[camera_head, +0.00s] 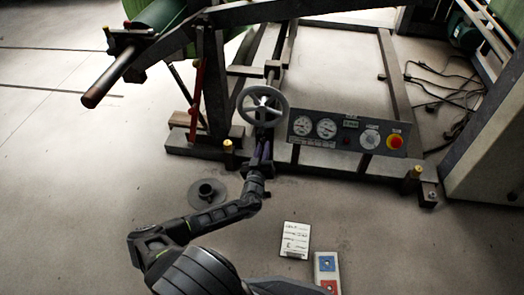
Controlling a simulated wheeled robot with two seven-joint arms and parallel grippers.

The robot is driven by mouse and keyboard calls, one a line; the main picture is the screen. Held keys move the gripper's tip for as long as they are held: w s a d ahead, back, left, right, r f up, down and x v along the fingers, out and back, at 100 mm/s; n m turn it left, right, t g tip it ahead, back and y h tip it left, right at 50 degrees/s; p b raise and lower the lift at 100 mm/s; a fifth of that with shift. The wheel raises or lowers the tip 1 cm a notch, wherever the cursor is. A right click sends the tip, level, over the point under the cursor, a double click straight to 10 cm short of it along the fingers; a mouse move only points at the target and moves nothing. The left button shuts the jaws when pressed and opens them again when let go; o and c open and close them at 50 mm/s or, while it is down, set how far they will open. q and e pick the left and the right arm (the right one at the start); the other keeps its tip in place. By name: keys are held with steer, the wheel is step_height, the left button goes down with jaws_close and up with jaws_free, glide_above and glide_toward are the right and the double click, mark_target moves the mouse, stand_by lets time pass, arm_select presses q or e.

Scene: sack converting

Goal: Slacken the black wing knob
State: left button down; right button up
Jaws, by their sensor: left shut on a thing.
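My left arm comes up from the bottom, and its gripper (262,148) is just below the grey spoked handwheel (262,106), at the front of the machine frame. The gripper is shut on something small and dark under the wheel. From its place this seems to be the black wing knob, but the fingers hide most of it and I cannot make out its wings or how it is turned. My right gripper is not in view.
A control panel (346,133) with gauges and a red button stands right of the wheel. Cables (455,88) lie at right.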

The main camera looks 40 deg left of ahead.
arm_select(q)
steer(key=shift+w+d+r+n+b, duration=0.15)
steer(key=shift+n+b, duration=0.15)
steer(key=shift+n, duration=1.25)
steer(key=shift+d+r+n+b, duration=0.15)
steer(key=shift+n+b, duration=0.15)
steer(key=shift+n, duration=1.25)
steer(key=c, duration=1.4)
jaws_free()
steer(key=shift+a+f, duration=0.1)
steer(key=shift+o, duration=0.2)
